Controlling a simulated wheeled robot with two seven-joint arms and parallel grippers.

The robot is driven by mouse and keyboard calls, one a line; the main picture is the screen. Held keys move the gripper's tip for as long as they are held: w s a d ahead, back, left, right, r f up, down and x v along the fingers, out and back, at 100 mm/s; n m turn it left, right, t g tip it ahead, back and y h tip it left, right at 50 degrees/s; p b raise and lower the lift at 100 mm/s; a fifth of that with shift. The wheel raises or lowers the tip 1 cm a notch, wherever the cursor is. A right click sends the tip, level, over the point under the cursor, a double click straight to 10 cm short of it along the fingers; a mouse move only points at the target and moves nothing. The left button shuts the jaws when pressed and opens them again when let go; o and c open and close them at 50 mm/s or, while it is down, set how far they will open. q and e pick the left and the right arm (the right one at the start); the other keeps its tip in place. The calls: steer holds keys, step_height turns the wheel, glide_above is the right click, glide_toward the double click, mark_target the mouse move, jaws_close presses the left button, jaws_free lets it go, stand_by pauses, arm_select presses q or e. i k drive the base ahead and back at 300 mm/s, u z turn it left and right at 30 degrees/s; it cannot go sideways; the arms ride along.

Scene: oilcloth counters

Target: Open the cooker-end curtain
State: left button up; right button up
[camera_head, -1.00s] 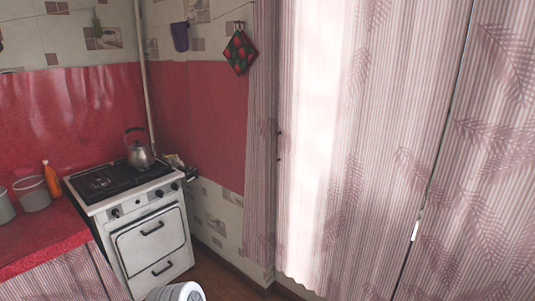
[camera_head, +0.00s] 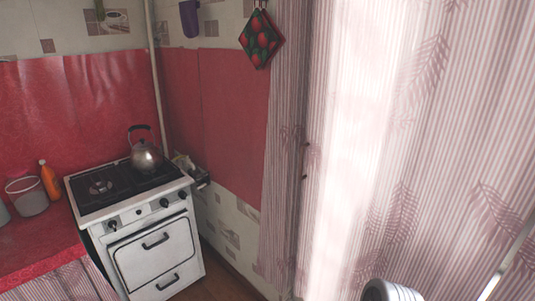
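Pink-and-white striped curtains hang along the right side of the view. At the cooker end, a narrow gathered strip of curtain (camera_head: 283,150) hangs just right of the potholder. A dark vertical gap with small dark fittings separates it from a wide curtain panel (camera_head: 420,130) with a leaf pattern. The wide panel's left part is brightly lit from behind and covers most of the right half. Neither gripper shows. A rounded white-and-grey part, which looks like mine, shows at the bottom edge in front of the wide panel.
A white cooker (camera_head: 155,235) with a kettle (camera_head: 145,155) on top stands left of the curtains. A red counter (camera_head: 40,240) with a bucket (camera_head: 27,195) and an orange bottle (camera_head: 49,180) is further left. A potholder (camera_head: 261,40) hangs on the wall. Some brown floor shows beside the cooker.

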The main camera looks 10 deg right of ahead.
mark_target(417, 163)
steer(key=z, duration=0.4)
steer(key=i, duration=1.15)
steer(key=z, duration=0.7)
